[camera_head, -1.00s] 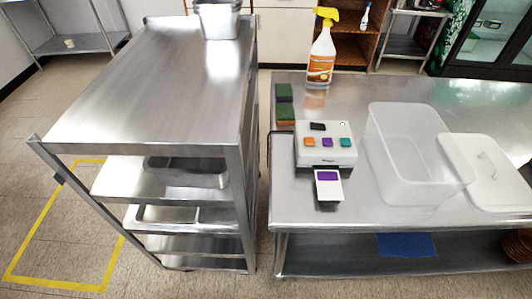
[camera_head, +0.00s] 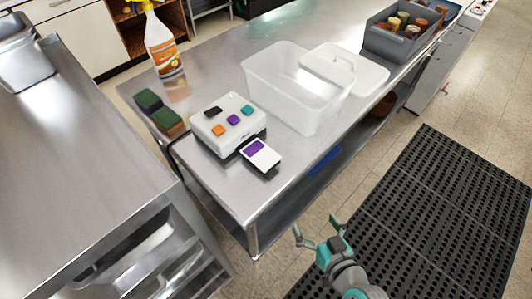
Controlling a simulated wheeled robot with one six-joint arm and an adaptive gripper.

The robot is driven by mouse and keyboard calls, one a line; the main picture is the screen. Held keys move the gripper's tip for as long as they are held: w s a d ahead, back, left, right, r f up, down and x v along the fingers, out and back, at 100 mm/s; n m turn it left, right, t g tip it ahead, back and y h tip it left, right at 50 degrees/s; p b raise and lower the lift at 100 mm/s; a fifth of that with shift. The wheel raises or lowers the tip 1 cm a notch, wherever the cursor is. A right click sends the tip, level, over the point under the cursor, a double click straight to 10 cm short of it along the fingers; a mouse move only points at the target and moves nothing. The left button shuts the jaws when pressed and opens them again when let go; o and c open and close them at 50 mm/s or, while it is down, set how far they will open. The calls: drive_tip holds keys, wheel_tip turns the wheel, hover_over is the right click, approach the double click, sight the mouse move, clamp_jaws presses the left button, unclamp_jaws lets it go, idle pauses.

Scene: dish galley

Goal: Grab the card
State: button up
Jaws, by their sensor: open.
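The card (camera_head: 262,155) is white with a purple block. It sticks out of the front slot of a small white machine (camera_head: 215,137) with orange, purple, teal and black buttons. The machine stands near the corner of the steel table (camera_head: 215,181). My gripper (camera_head: 317,226) is open and empty. It is over the floor in front of the table, below and to the right of the card, apart from it.
A clear plastic tub (camera_head: 290,90) and its lid (camera_head: 345,68) are right of the machine. A steel cart (camera_head: 75,150) is at left. A grey bin (camera_head: 400,38) holds jars. A black mat (camera_head: 430,210) covers the floor at right.

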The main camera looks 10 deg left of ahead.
drive_tip(key=w+a+r+n+y, duration=0.1)
drive_tip(key=w, duration=0.1)
drive_tip(key=w+a+r+n+g+y, duration=0.1)
drive_tip(key=w+a+r, duration=0.1)
drive_tip(key=w+a+r+n+y, duration=0.1)
drive_tip(key=w+a+r, duration=0.1)
drive_tip(key=shift+w+r+n, duration=0.25)
drive_tip(key=shift+w+n, duration=0.05)
drive_tip(key=n+g+y, duration=0.2)
drive_tip(key=n, duration=0.1)
approach(261, 155)
drive_tip(key=shift+d+f, duration=0.15)
drive_tip(key=shift+d, duration=0.2)
drive_tip(key=shift+w+a+y, duration=0.1)
drive_tip(key=shift+a+y, duration=0.15)
drive_tip(key=shift+y, duration=0.05)
drive_tip(key=x, duration=1)
drive_tip(key=shift+a+f, duration=0.1)
drive_tip(key=shift+w, duration=0.1)
drive_tip(key=c, duration=0.8)
